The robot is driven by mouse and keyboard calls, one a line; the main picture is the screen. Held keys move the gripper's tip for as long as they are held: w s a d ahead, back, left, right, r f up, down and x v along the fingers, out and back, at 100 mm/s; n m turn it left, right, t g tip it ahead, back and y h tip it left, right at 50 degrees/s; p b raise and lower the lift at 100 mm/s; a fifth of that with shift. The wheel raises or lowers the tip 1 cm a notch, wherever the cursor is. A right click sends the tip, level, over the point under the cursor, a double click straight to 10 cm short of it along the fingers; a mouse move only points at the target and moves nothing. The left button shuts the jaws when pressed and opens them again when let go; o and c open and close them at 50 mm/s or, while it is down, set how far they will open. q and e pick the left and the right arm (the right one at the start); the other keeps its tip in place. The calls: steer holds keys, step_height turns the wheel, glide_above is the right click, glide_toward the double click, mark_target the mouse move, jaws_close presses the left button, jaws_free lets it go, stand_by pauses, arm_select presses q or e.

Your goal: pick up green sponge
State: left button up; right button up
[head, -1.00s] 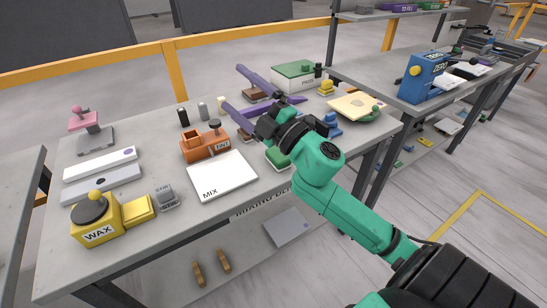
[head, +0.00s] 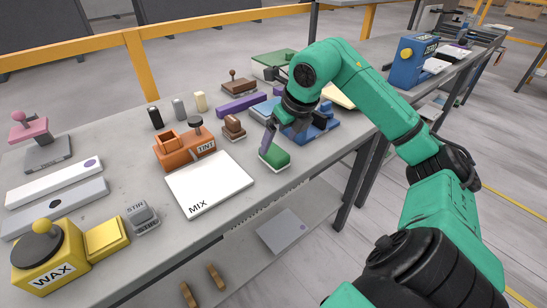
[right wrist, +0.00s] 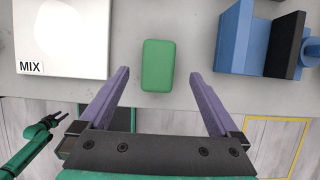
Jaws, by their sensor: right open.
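The green sponge (head: 275,157) lies on the grey slab-topped table, near its front edge, right of the white MIX board (head: 208,183). My right gripper (head: 281,139) is above the sponge, pointing down. One purple finger shows beside the sponge in the head view; the arm partly hides the other. In the right wrist view the sponge (right wrist: 158,66) sits centred ahead between the two spread, empty fingers (right wrist: 159,74), with gaps on both sides. A green arm with a dark end (right wrist: 52,122), seemingly my left, shows small at the lower left of that view; its jaws are unclear.
A blue block-shaped item (head: 318,126) stands close to the right of the sponge. A yellow WAX pot (head: 50,265) is at the near left. Bare table surrounds the sponge.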

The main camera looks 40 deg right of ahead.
mark_target(275, 151)
steer(key=p+x, duration=0.1)
steer(key=x, duration=0.4)
steer(key=shift+a+f, duration=0.1)
steer(key=shift+f, duration=0.05)
steer(key=shift+w+f, duration=0.1)
steer(key=shift+f, duration=0.1)
steer(key=c, duration=1.4)
step_height(275, 151, up, 20)
steer(key=p, duration=0.5)
steer(key=shift+r+p, duration=0.1)
steer(key=shift+p, duration=0.3)
